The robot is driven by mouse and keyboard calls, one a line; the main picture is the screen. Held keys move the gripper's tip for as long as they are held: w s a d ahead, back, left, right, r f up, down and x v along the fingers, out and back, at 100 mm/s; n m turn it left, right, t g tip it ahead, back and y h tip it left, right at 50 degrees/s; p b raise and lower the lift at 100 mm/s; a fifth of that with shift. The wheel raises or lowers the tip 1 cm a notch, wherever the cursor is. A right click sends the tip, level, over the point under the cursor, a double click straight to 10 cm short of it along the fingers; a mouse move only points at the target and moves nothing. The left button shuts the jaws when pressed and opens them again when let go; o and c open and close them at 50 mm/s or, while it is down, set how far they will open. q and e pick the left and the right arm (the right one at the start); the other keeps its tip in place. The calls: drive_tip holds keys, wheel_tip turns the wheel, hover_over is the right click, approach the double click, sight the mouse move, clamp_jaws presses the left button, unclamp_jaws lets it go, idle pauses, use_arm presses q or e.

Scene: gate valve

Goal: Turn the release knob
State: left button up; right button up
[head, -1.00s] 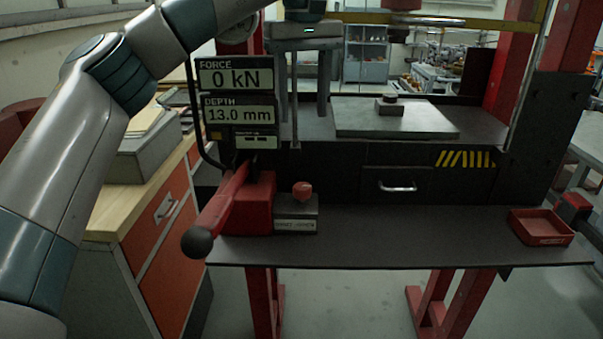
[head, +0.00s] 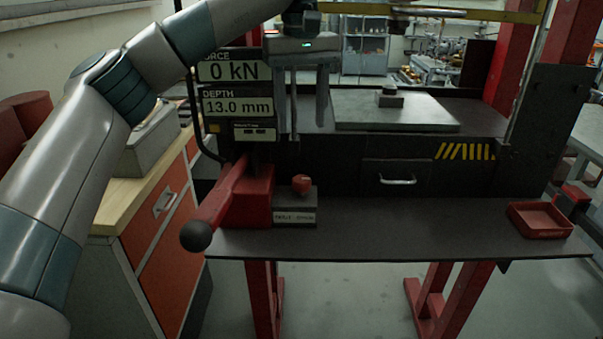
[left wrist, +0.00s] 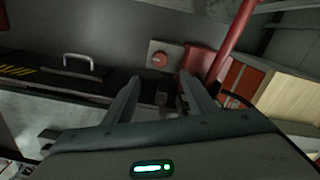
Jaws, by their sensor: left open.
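The red release knob (head: 301,184) sits on top of a small grey block (head: 295,208) with a label on its front. The block stands on the dark shelf of the press, just right of the red lever housing. My left gripper (head: 308,130) points down, open and empty, above and behind the knob in the head view, apart from it. In the left wrist view the knob (left wrist: 159,60) shows beyond and between the open fingers (left wrist: 158,82). My right gripper is not in view.
A red lever (head: 222,200) with a black ball end sticks out left of the block. Display panels (head: 236,105) read 0 kN and 13.0 mm. A red tray (head: 540,220) lies at the shelf's right end. The shelf (head: 410,228) between is clear.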

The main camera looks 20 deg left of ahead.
sight(302, 178)
use_arm(q)
wheel_tip(302, 178, down, 12)
drive_tip(key=shift+f+p, duration=0.2)
drive_tip(key=shift+p, duration=0.7)
drive_tip(key=shift+f, duration=0.5)
drive_tip(key=c, duration=1)
drive_tip(key=shift+c, duration=0.2)
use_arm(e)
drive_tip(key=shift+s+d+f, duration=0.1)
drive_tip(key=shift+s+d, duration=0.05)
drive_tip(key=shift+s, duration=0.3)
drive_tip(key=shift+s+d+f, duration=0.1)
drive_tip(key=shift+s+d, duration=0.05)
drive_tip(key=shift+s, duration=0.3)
